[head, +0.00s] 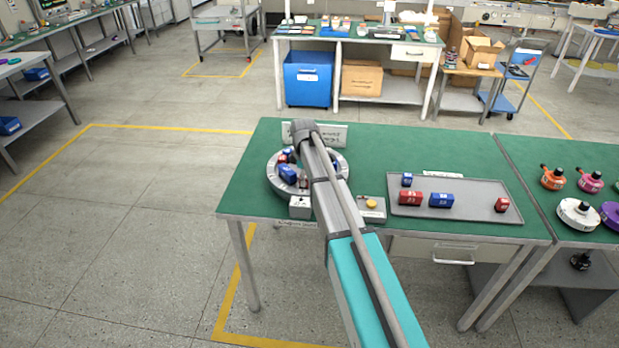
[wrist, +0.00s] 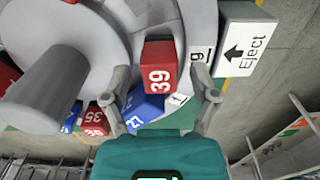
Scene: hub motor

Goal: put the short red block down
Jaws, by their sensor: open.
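A red block marked 39 (wrist: 158,68) stands on the grey round fixture (wrist: 205,25) in the wrist view. My gripper (wrist: 163,84) is open, with one finger on each side of this block and visible gaps between. A blue block marked 27 (wrist: 146,107) lies just below the red one, partly between the fingers. In the head view the round fixture (head: 336,159) is on the green table's left part, and my arm hides much of it and the gripper. I cannot tell for sure that block 39 is the short red one.
Another red block marked 35 (wrist: 92,121) sits left of my fingers. A white Eject label (wrist: 246,48) is beside the fixture. A grey tray (head: 465,188) at right holds red and blue blocks. A yellow button box (head: 371,208) stands between fixture and tray.

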